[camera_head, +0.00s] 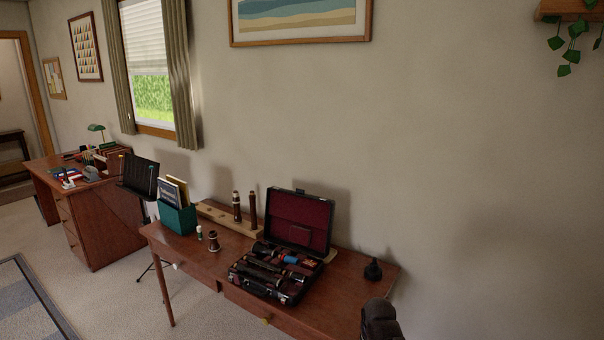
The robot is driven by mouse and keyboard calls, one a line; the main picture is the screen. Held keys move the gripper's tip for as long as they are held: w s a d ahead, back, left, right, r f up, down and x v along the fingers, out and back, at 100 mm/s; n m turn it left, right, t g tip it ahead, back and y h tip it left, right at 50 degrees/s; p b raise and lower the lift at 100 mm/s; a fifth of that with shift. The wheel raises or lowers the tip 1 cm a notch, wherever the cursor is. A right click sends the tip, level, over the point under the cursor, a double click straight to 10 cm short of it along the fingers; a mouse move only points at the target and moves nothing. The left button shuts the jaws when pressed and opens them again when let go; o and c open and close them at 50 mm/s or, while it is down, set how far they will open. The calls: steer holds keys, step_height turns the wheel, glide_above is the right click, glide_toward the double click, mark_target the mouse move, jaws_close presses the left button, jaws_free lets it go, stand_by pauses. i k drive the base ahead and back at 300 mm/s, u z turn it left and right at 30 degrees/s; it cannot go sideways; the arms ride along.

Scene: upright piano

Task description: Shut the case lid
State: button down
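The instrument case (262,286) lies open on the brown wooden table. Its lid (300,220) stands up at the back, leaning slightly, with its dark red lining facing forward. Dark instrument pieces lie in the case's lower half, with a small blue item and an orange-red item among them. A dark rounded shape at the bottom right edge appears to be my gripper (381,318). It is to the right of the case and apart from it. Its fingers cannot be made out.
On the table (340,290), a small dark object (373,270) stands right of the case. Left of it are a wooden rack (228,220) with two upright instrument pieces, a small stand-like piece (213,241) and a green box (178,218) of books. A music stand (139,174) is further left.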

mark_target(297, 220)
steer(key=k, duration=0.65)
steer(key=u, duration=0.55)
steer(key=i, duration=1.65)
steer(key=z, duration=0.45)
